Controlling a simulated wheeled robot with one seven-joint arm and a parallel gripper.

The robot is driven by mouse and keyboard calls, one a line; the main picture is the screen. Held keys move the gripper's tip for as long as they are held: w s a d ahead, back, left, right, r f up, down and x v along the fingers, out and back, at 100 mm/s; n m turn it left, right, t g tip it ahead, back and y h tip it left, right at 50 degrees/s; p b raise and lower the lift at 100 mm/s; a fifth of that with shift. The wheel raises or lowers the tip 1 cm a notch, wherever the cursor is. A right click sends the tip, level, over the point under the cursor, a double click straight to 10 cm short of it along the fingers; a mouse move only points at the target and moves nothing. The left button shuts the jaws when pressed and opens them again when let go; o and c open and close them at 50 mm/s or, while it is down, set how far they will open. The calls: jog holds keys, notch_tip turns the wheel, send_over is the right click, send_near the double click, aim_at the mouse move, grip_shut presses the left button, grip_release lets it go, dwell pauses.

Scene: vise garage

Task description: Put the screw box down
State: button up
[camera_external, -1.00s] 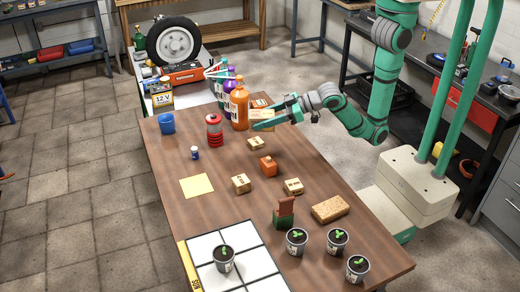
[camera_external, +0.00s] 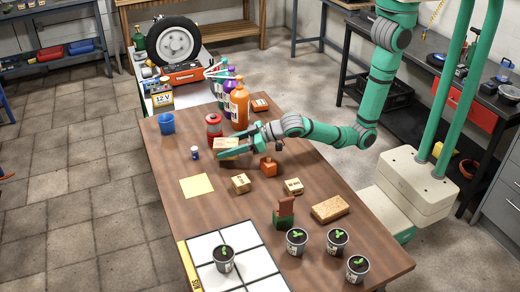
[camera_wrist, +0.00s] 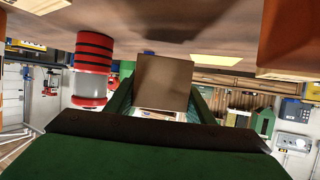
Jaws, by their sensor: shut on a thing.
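My gripper (camera_external: 234,152) is shut on a cardboard box, the screw box (camera_external: 227,143), over the middle of the wooden table. In the wrist view the screw box (camera_wrist: 163,82) sits between the two green fingers, its plain brown side facing the camera. The box seems to be held a little above the tabletop; the exact gap is hard to tell. The gripper partly covers it in the external view.
A red canister (camera_external: 214,126) stands close behind the box, a small blue-capped bottle (camera_external: 195,153) to its left. An orange container (camera_external: 268,167) is at right. A yellow sheet (camera_external: 196,185) and small boxes (camera_external: 241,183) lie nearer the front. Orange bottle (camera_external: 239,106) stands behind.

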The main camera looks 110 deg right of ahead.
jog(key=shift+w+f, duration=0.15)
jog(key=shift+f, duration=1.55)
jog(key=shift+f, duration=0.15)
jog(key=o, duration=1.3)
jog(key=shift+r, duration=0.2)
jog(key=v, duration=1.2)
jog(key=shift+a, duration=0.1)
